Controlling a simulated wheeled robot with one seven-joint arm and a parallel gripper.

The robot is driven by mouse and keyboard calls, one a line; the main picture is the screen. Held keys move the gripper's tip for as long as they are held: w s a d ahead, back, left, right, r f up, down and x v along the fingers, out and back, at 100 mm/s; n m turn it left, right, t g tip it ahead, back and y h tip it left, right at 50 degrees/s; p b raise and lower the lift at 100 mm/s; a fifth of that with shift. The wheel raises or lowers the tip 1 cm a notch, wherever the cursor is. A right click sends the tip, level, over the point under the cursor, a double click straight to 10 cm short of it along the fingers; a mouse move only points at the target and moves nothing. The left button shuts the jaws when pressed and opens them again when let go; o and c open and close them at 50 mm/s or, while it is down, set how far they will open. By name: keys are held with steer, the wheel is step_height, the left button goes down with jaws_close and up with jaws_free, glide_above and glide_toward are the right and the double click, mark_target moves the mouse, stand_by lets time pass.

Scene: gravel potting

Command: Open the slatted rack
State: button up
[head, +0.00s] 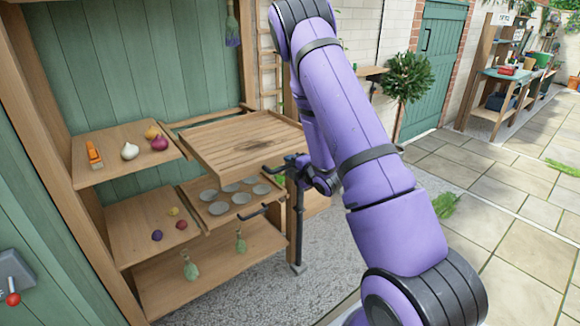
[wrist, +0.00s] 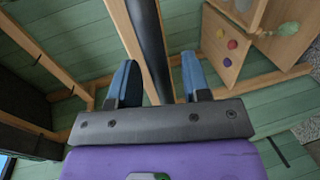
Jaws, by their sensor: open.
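The slatted rack (head: 240,140) is a flat wooden tray with slats and a raised rim. In the head view it stands out from the right side of the wooden shelving, well forward of its rails. A dark handle (head: 272,171) is at its front edge. My gripper (head: 298,165) is beside the rack's front right corner, partly hidden by my purple arm. In the wrist view my gripper (wrist: 158,82) is open, its two blue fingers on either side of a dark bar (wrist: 150,45). I cannot tell whether they touch it.
Below the rack is a tray with several pale round discs (head: 221,208) and a dark handle (head: 250,213). A black post (head: 299,225) stands close by. Shelves at left hold onions (head: 130,151) and small coloured balls (head: 157,235). Paving at right is open.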

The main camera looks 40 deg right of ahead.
steer(key=v, duration=1)
stand_by(0.3)
steer(key=s+a+r+m+g+h, duration=0.15)
steer(key=a+r+m, duration=0.3)
steer(key=r, duration=0.45)
steer(key=s+a+r+m+g+h, duration=0.1)
steer(key=a+r+m+g, duration=0.2)
steer(key=r+m, duration=0.45)
steer(key=s+a+r+m+g, duration=0.2)
steer(key=s+a+r, duration=0.1)
steer(key=s, duration=0.4)
steer(key=s+a+r+m+g+y, duration=0.1)
steer(key=s+a+r, duration=0.3)
steer(key=s, duration=0.4)
steer(key=s+a+r+m+g+y, duration=0.1)
steer(key=s+a+r+m+g, duration=0.2)
steer(key=s, duration=0.5)
steer(key=shift+a+r, duration=0.75)
steer(key=shift+a, duration=0.4)
